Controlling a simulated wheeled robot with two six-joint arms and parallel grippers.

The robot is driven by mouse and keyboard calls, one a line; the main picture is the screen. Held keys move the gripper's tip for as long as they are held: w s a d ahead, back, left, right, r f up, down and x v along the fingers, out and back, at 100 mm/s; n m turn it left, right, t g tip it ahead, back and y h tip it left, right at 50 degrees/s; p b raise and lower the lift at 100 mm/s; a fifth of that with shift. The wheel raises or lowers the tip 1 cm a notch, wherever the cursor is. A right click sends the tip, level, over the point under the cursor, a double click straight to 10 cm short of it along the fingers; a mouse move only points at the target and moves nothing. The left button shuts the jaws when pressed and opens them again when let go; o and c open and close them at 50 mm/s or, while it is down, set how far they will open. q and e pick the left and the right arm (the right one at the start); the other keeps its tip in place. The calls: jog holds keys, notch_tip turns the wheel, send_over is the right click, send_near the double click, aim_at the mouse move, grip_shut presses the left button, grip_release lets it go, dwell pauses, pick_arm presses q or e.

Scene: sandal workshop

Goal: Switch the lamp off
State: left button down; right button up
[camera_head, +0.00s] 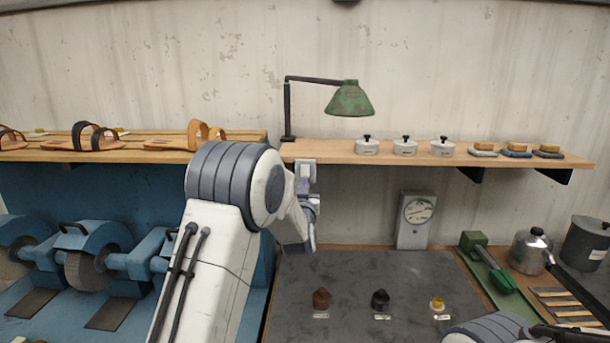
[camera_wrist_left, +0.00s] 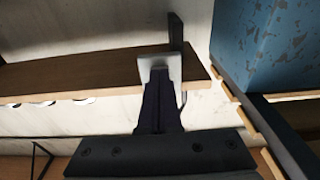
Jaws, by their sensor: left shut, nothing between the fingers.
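The lamp (camera_head: 350,98) has a green shade on a thin black arm and post, standing on the wooden shelf; I cannot tell whether it is lit. A small pale switch box (camera_head: 307,163) sits on the shelf's front edge below the post. It also shows in the left wrist view (camera_wrist_left: 174,66). My left gripper (camera_head: 304,184) points up at the box from just below and in front. In the left wrist view its dark fingers (camera_wrist_left: 159,75) are together and empty, their tips overlapping the box; I cannot tell whether they touch. The right gripper is out of view.
The shelf (camera_head: 330,152) carries sandals at left, and white pots (camera_head: 405,147) and brushes (camera_head: 515,151) at right. Blue grinding machines (camera_head: 90,260) stand at lower left. A dial gauge (camera_head: 415,220), kettle (camera_head: 532,250) and dark mat (camera_head: 350,275) are below the shelf.

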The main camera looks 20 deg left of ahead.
pick_arm(q)
jog(key=shift+w+a, duration=0.1)
jog(key=shift+w, duration=0.1)
jog(key=b+v, duration=0.3)
jog(key=v, duration=0.5)
jog(key=shift+r, duration=0.4)
dwell(0.4)
